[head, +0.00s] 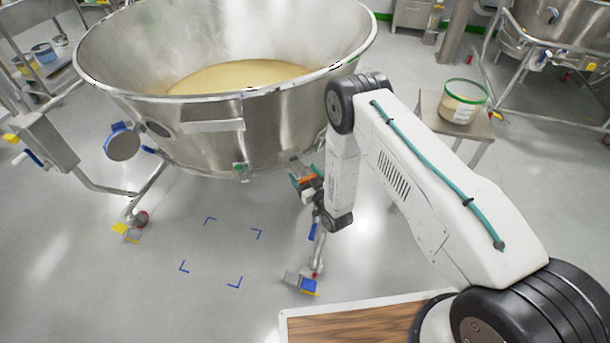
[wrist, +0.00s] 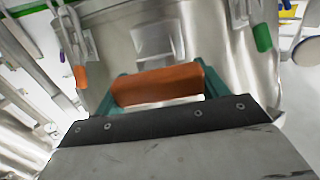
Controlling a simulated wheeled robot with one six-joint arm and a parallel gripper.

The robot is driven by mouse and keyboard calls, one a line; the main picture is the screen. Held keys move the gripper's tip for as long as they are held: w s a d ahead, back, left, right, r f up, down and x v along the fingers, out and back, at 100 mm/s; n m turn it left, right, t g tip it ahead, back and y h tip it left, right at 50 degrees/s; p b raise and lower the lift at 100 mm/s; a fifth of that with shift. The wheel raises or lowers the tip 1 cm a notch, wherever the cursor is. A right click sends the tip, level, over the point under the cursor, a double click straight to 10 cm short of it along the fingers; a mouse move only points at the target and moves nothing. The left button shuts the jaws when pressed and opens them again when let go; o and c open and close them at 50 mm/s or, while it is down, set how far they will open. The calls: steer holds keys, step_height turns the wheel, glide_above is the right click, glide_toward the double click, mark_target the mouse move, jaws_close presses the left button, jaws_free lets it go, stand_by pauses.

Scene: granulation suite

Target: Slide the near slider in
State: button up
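A large steel bowl (head: 270,118) holds pale powder. My gripper (head: 306,182) is at the bowl's lower right side, with teal fingers. In the wrist view my gripper (wrist: 160,88) has an orange block (wrist: 157,84), which looks like a slider handle, between its two fingers. The block fills the space between them, with no clear gap on either side. A pale plate (wrist: 158,42) on the bowl's wall is just beyond it. How far the slider is in or out cannot be told; my gripper and arm hide part of it.
The wrist view also shows a latch with an orange end (wrist: 81,77) at left and a green tab (wrist: 262,38) at right. The bowl's caster leg (head: 316,255) stands below my gripper. A green-rimmed tub (head: 462,103) stands on a side table. The floor with blue corner marks is clear.

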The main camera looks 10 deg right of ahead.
mark_target(303, 173)
steer(key=shift+x, duration=1.7)
steer(key=o, duration=1.4)
steer(key=shift+c, duration=0.2)
steer(key=shift+s, duration=0.1)
steer(key=v, duration=0.7)
steer(key=shift+s+d, duration=0.15)
steer(key=shift+s, duration=0.2)
